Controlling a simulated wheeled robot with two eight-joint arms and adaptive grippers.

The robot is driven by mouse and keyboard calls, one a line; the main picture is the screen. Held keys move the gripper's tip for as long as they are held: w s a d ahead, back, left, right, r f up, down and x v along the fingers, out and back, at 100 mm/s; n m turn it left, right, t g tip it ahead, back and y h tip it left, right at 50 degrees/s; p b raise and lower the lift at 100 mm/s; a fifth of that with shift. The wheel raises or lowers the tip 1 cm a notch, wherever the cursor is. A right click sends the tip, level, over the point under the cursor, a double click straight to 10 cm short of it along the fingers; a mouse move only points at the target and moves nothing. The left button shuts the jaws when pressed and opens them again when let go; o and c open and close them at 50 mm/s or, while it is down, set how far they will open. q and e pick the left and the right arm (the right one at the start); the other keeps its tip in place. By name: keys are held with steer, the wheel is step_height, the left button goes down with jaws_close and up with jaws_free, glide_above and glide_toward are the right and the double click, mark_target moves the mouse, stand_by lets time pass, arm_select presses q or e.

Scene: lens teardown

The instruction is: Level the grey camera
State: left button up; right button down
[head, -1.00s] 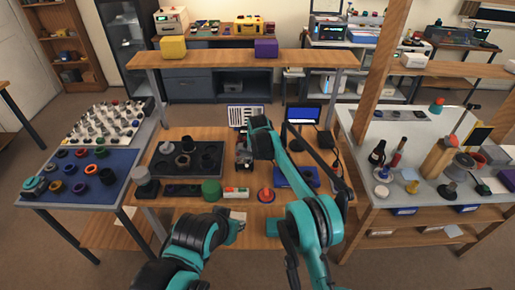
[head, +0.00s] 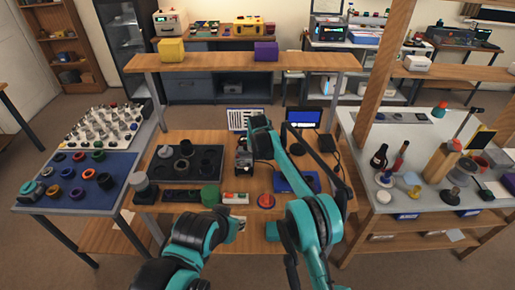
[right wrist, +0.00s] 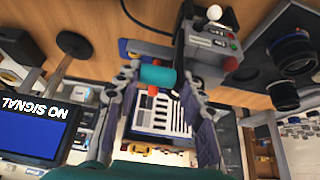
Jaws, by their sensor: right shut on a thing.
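The grey camera (head: 244,158) appears in the head view as a small grey device at the centre of the wooden workbench, partly hidden by my right arm. In the right wrist view a grey body (right wrist: 208,45) shows, with labels, red and green buttons and a white ball-topped lever. My right gripper (right wrist: 158,85) is shut on a teal cylinder (right wrist: 157,76) beside that body. Whether the camera is tilted is too small to tell. My left gripper (head: 234,228) is low over the bench's front edge; its fingers are unclear.
A striped chart (head: 240,119) stands behind the camera. A monitor (right wrist: 35,135) reads NO SIGNAL. A dark tray (head: 205,165) with round parts lies left, and a green cylinder (head: 210,195) and a red button (head: 266,200) stand in front. A blue box (head: 295,182) lies right.

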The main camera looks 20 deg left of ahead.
steer(key=shift+w+d+r, duration=0.15)
steer(key=shift+w+d, duration=0.15)
steer(key=shift+w, duration=0.1)
steer(key=c, duration=1.3)
jaws_free()
steer(key=shift+o, duration=1)
steer(key=shift+w, duration=0.1)
arm_select(q)
steer(key=shift+w, duration=0.2)
arm_select(e)
steer(key=shift+a+f, duration=0.15)
steer(key=shift+f, duration=0.05)
steer(key=v, duration=1.2)
